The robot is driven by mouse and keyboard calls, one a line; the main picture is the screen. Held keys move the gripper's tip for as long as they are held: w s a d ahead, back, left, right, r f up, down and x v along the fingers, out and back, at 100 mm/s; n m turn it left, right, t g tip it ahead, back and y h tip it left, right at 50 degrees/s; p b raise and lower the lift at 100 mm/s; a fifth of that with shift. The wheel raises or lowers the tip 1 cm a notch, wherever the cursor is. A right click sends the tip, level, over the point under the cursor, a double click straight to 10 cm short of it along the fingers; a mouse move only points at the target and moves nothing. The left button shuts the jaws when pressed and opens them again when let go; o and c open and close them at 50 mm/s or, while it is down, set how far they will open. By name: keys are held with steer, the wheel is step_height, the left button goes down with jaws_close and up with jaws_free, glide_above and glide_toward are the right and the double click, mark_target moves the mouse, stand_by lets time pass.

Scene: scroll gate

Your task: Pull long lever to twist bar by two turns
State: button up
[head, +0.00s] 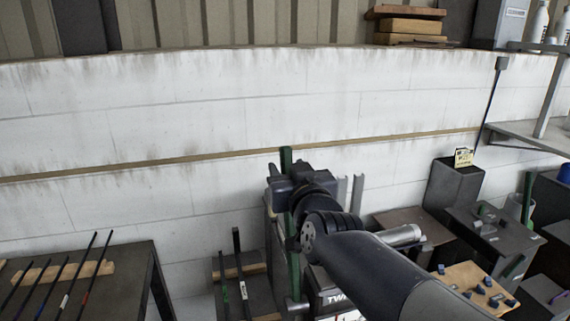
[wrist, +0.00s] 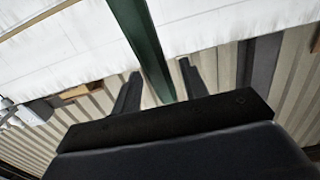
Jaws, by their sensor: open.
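A tall green bar, which looks like the long lever, stands upright in the head view (head: 294,262) at a machine with a partly hidden label (head: 335,298) starting "TW". Its top shows just above my gripper (head: 280,185). In the wrist view the green bar (wrist: 143,40) runs down between the two dark fingertips of my gripper (wrist: 157,76). The fingers are open, one on each side of the bar, with gaps visible. I cannot tell how deep the bar sits between them. My arm hides much of the machine, and I cannot make out the bar to be twisted.
A dark table (head: 125,275) with several thin rods on a wooden strip stands at the left. A lower stand (head: 260,290) with rods is beside the machine. At the right are dark boxes (head: 455,185) and a board (head: 465,280) with small blue pieces. A white block wall (head: 170,125) stands behind.

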steer(key=shift+x, duration=1.5)
steer(key=shift+c, duration=0.2)
jaws_close()
